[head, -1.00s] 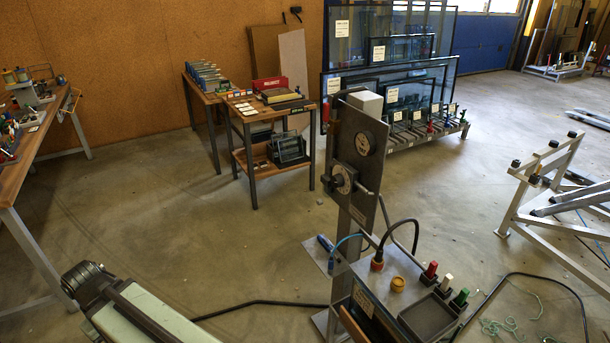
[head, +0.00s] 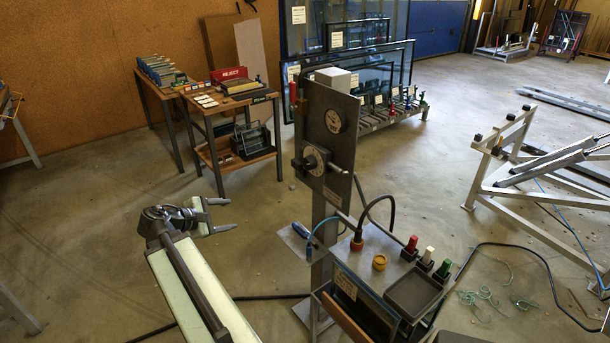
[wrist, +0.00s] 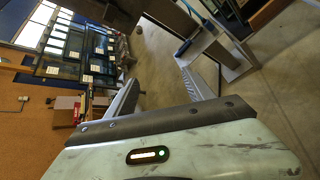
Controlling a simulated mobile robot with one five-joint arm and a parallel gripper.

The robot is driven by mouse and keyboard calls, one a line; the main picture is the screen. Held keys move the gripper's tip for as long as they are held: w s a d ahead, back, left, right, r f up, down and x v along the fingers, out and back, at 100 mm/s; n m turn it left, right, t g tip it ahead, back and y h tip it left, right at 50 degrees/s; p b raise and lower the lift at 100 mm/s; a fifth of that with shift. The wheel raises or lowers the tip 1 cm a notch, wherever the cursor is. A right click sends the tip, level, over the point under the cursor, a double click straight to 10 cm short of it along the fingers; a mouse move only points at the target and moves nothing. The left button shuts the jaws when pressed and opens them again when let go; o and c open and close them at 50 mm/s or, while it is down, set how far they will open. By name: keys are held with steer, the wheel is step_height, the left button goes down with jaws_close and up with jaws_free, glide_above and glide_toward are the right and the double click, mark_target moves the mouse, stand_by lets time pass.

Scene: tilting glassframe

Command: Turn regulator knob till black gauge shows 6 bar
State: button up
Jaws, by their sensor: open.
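The grey regulator panel (head: 342,177) stands upright on a post in the middle of the head view. A round dark gauge (head: 335,121) sits near its top; its reading is too small to make out. Below it is the regulator knob (head: 312,161) with a pale dial plate and a bar-like handle. My gripper (head: 229,215) is left of the panel and lower than the knob, apart from both. Its two fingers are spread and empty. In the wrist view the open fingers (wrist: 158,80) point over the floor; neither gauge nor knob can be made out there.
Below the panel is a box (head: 372,255) with red, white and green handles, a tray (head: 412,292) and an orange-ended hose. Clear floor lies between gripper and panel.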

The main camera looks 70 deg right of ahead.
steer(key=s+d+r+n+g+h, duration=0.2)
steer(key=s+d+r, duration=0.1)
steer(key=s+d, duration=0.4)
steer(key=n+g+h+b, duration=0.2)
steer(key=g, duration=0.1)
glide_toward(306, 166)
steer(key=x, duration=0.9)
steer(key=shift+s+d+r+p, duration=0.1)
steer(key=shift+s+p, duration=0.05)
steer(key=shift+p, duration=0.15)
jaws_close()
